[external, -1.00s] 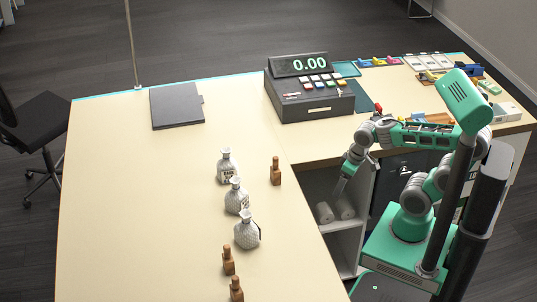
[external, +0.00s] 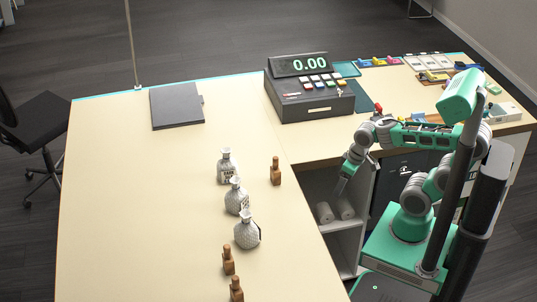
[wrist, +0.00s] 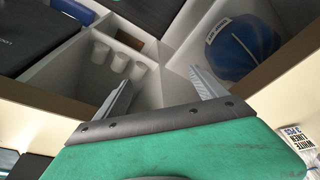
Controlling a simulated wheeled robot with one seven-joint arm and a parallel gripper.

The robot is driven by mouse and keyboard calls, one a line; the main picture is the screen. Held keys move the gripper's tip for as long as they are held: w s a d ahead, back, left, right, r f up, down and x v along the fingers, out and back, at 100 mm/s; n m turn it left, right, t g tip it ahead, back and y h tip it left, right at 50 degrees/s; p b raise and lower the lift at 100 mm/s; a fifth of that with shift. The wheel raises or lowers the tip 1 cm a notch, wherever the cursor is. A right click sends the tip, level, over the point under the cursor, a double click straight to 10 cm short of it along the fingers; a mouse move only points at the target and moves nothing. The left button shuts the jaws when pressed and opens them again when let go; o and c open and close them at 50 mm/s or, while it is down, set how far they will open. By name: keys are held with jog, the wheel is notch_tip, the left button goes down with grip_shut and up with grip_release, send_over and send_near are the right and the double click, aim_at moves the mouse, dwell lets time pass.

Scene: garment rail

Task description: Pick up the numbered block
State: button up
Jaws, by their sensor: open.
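I cannot make out a numbered block in either view. In the wrist view my gripper (wrist: 160,76) has its two grey fingers spread apart with nothing between them. It points into a shelf compartment under the counter. Small coloured items on the far right of the counter are too small to read.
The wrist view shows white cylinders (wrist: 118,62) and a labelled blue round thing (wrist: 240,48) in neighbouring compartments, with partition walls between. A cash register (external: 310,98) stands on the counter. Glass bottles (external: 246,232) and small wooden bottles (external: 275,172) stand left of the shelf.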

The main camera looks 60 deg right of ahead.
jog(key=shift+c, duration=0.4)
jog(key=c, duration=0.7)
jog(key=n+t+y+b, duration=0.4)
jog(key=t+y+b, duration=0.1)
jog(key=t, duration=0.5)
send_near(276, 170)
jog(key=w+f, duration=0.2)
jog(key=f, duration=0.1)
jog(key=w+f, duration=0.1)
jog(key=f, duration=0.1)
jog(key=shift+w+f, duration=0.1)
jog(key=shift+w, duration=0.15)
jog(key=r+t, duration=0.1)
jog(key=w+r+t+y, duration=0.1)
jog(key=r+t+b, duration=0.1)
jog(key=r, duration=0.1)
jog(key=shift+w+a+r+t, duration=0.1)
jog(key=shift+w+a+t, duration=0.05)
jog(key=shift+a+t, duration=0.25)
jog(key=shift+w+r, duration=0.25)
jog(key=p+x, duration=0.1)
jog(key=x, duration=0.6)
jog(key=shift+a+r+p, duration=0.15)
jog(key=shift+a+p, duration=0.1)
jog(key=shift+p, duration=0.1)
